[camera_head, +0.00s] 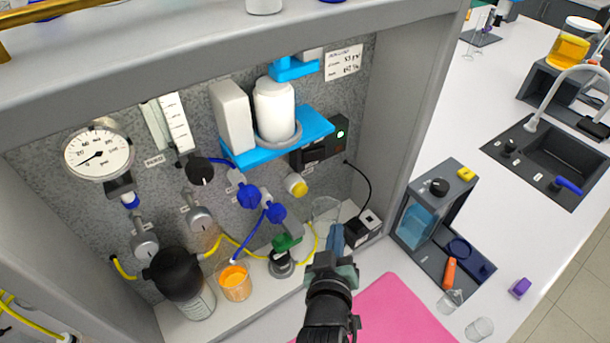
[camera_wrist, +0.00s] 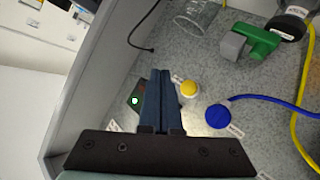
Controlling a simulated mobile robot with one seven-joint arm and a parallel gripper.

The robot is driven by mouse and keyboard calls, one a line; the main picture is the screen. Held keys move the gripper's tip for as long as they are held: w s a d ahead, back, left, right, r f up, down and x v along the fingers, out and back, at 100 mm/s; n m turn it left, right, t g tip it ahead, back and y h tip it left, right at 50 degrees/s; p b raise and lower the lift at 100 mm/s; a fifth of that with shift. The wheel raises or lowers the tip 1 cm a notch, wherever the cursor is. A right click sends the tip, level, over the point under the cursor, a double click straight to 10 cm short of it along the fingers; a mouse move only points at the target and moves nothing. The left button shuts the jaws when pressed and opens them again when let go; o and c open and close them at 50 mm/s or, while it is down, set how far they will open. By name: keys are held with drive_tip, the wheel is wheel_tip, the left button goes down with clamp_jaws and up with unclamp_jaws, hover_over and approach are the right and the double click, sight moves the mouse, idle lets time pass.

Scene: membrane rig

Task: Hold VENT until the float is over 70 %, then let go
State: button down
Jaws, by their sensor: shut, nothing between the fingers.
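My gripper (camera_head: 335,236) is shut and empty, its fingers pointing toward the back panel of the rig. In the wrist view my gripper's closed fingertips (camera_wrist: 160,74) are just left of a round yellow button (camera_wrist: 189,88), with a small gap in the picture. The yellow button (camera_head: 295,185) shows on the panel in the head view, above and left of my gripper. The small labels are too blurred to read, so I cannot tell which control is VENT. A clear tube with a white scale (camera_head: 176,122) is on the panel; its float level cannot be read.
A pressure gauge (camera_head: 98,153), blue valves (camera_head: 249,195) and a blue shelf (camera_head: 300,135) with white containers crowd the panel. A black-lidded bottle (camera_head: 178,275) and an orange beaker (camera_head: 235,283) stand below. A dark box with a lit green light (camera_wrist: 135,100) sits beside my fingers.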

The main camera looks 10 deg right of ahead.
drive_tip(key=shift+s, duration=0.1)
drive_tip(key=b, duration=0.5)
approach(306, 190)
drive_tip(key=w+d+f, duration=0.2)
drive_tip(key=w+d, duration=0.1)
drive_tip(key=d, duration=0.1)
drive_tip(key=shift+w+a+f, duration=0.15)
drive_tip(key=shift+w+a, duration=0.3)
drive_tip(key=shift+w, duration=0.15)
drive_tip(key=shift+w, duration=0.1)
idle(1.2)
drive_tip(key=shift+w+a+b, duration=0.15)
drive_tip(key=shift+w+b, duration=0.15)
drive_tip(key=shift+w+a+b, duration=0.25)
drive_tip(key=shift+w+b, duration=0.1)
drive_tip(key=shift+w, duration=0.15)
idle(2.1)
drive_tip(key=shift+s, duration=0.1)
idle(1.4)
drive_tip(key=shift+s+d+p, duration=0.4)
drive_tip(key=shift+s+p, duration=0.15)
drive_tip(key=shift+s, duration=0.3)
